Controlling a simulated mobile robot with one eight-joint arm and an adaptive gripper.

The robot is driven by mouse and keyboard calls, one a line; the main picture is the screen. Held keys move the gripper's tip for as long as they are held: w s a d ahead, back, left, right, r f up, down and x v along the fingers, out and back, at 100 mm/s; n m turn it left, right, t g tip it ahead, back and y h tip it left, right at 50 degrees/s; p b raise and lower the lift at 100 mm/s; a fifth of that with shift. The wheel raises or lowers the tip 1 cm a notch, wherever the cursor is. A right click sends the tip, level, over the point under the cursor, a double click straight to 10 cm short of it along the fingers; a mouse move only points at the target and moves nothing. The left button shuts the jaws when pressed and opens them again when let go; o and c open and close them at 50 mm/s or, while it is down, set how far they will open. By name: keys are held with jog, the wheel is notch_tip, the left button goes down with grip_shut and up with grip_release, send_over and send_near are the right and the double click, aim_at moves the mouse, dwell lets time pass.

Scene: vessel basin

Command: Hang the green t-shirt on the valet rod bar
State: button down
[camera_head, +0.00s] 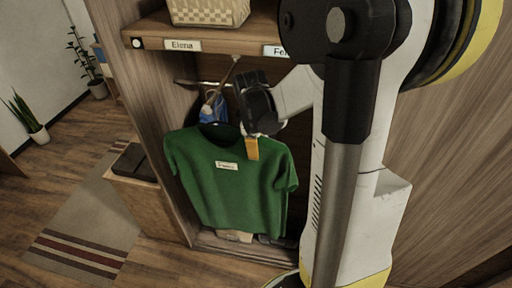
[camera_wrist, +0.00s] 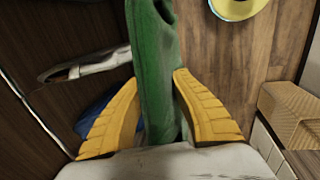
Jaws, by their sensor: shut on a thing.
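The green t-shirt (camera_head: 225,185) hangs upright and spread out in front of the open wardrobe in the head view, with a small white label on its chest. A dark hanger appears to show at its neck. My gripper (camera_head: 252,148), with yellow fingers, is at the shirt's upper right. In the wrist view the green t-shirt (camera_wrist: 152,55) runs between the two yellow fingers of my gripper (camera_wrist: 157,85), which are shut on it. The valet rod bar (camera_head: 222,85) slants out from under the shelf to a rounded end just above the collar. I cannot tell whether the hanger touches it.
A shelf (camera_head: 205,42) with name labels and a woven basket (camera_head: 208,12) is above the rod. A blue item (camera_head: 212,106) hangs behind the shirt. A low wooden cabinet (camera_head: 145,205) stands left. Floor and a striped rug (camera_head: 85,225) lie clear farther left.

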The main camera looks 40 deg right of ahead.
jog(key=c, duration=1)
grip_release()
jog(key=v, duration=1.2)
jog(key=shift+a+r, duration=0.1)
jog(key=s+a+f+m+t+y, duration=0.1)
jog(key=s+a+m+t, duration=0.25)
jog(key=a, duration=0.65)
jog(key=s+a+f+m+t+y, duration=0.15)
jog(key=s+a+m, duration=0.3)
jog(key=a, duration=0.55)
jog(key=shift+n+t+h, duration=0.25)
jog(key=shift+n+t, duration=0.05)
jog(key=shift+t, duration=0.1)
notch_tip(320, 180, down, 28)
jog(key=b, duration=2.9)
jog(key=shift+d+r, duration=0.2)
jog(key=shift+r, duration=0.05)
